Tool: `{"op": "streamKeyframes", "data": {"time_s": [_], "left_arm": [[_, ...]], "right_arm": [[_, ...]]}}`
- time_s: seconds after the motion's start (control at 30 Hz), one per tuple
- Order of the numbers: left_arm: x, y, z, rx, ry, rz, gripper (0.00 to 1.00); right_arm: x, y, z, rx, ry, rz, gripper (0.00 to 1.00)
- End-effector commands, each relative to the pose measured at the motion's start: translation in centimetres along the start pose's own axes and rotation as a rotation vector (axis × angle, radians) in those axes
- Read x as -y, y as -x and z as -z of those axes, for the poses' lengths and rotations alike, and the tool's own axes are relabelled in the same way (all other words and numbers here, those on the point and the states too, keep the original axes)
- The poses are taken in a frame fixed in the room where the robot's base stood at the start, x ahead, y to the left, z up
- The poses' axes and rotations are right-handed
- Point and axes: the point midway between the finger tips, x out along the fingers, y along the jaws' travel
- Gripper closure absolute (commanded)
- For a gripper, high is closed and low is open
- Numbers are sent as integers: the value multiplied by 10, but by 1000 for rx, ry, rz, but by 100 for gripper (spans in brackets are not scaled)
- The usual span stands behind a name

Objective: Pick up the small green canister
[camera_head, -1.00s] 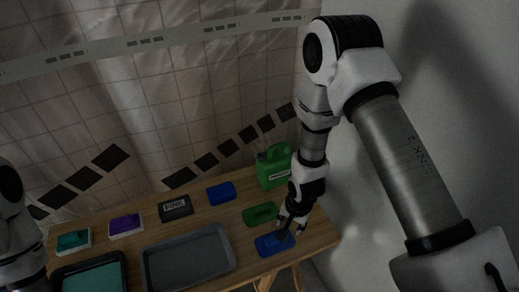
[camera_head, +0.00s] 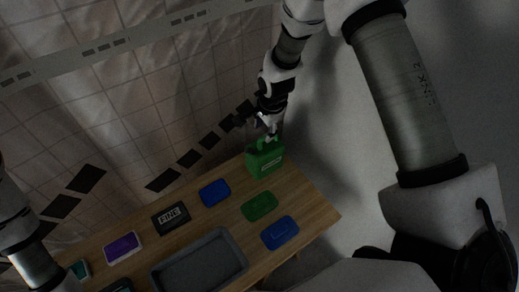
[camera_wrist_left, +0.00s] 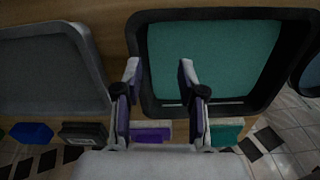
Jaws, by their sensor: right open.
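The green canister (camera_head: 265,160) with a handle and a pale label stands upright at the back right corner of the wooden table in the head view. My right gripper (camera_head: 269,133) is open, pointing down at the canister's handle and top. I cannot tell whether its fingers touch or straddle the handle. My left gripper (camera_wrist_left: 160,72) is open and empty in the left wrist view, above the table near the teal-bottomed black tray (camera_wrist_left: 146,62). The canister is not in the left wrist view.
On the wooden table (camera_head: 310,205) lie a green pad (camera_head: 260,206), blue pads (camera_head: 280,233) (camera_head: 214,193), a black block marked FINE (camera_head: 170,217), a purple pad (camera_head: 123,247) and a grey tray (camera_head: 240,262).

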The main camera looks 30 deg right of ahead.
Motion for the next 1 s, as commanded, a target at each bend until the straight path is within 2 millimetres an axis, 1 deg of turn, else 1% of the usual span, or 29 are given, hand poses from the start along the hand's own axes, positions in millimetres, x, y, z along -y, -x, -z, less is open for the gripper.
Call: {"op": "streamKeyframes", "data": {"time_s": [0.1,0.17,0.2,0.23,0.3,0.37,0.53,0.57,0.6,0.67,0.7,1.0], "left_arm": [[0,9,0,0,-1,0,60],[0,10,0,-1,-1,0,60],[0,10,0,-1,-1,0,60],[0,6,0,-1,-1,0,60],[0,3,0,-1,-1,0,60],[0,3,0,-1,-1,0,60],[0,4,0,-1,-1,0,60],[0,4,0,-1,-1,0,60],[0,4,0,-1,-1,0,60],[0,4,0,-1,-1,0,60],[0,4,0,-1,-1,0,60],[0,4,0,-1,-1,0,60]], "right_arm": [[-1,-15,1,0,0,-3,52],[-2,-27,2,0,0,-2,52],[-3,-36,2,0,0,-3,52],[-3,-44,2,0,-1,-2,52],[-2,-52,2,-1,0,0,52],[-2,-55,2,-1,2,0,52],[-2,-54,2,-1,1,1,52],[-2,-54,2,-1,2,1,60],[-2,-54,2,-1,2,1,74],[-2,-54,2,-1,1,1,95],[-2,-54,2,-1,1,1,100],[-1,-54,2,-1,1,2,100]]}}
